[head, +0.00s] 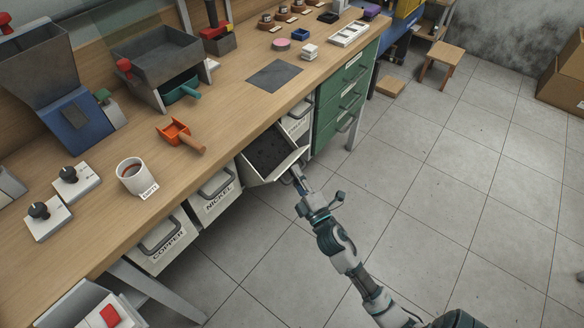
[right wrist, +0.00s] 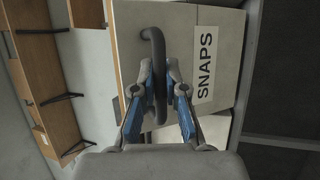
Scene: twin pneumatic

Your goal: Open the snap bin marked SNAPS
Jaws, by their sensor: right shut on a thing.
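The snap bin (head: 275,170) is tipped out from under the workbench in the head view, its top open and dark small contents visible inside. Its front, with the SNAPS label (right wrist: 205,68), fills much of the right wrist view. My right gripper (head: 296,174) is at the bin's front. In the right wrist view the fingers (right wrist: 159,78) close around the dark bar handle (right wrist: 155,50) from both sides. The handle and label are hidden in the head view. My left gripper is not in view.
Bins marked NICKEL (head: 213,198) and COPPER (head: 163,243) hang left of it. A green drawer cabinet (head: 340,100) stands to the right. The bench top (head: 225,110) holds an orange scoop (head: 180,135) and a mug (head: 134,176). The tiled floor (head: 440,180) in front is clear.

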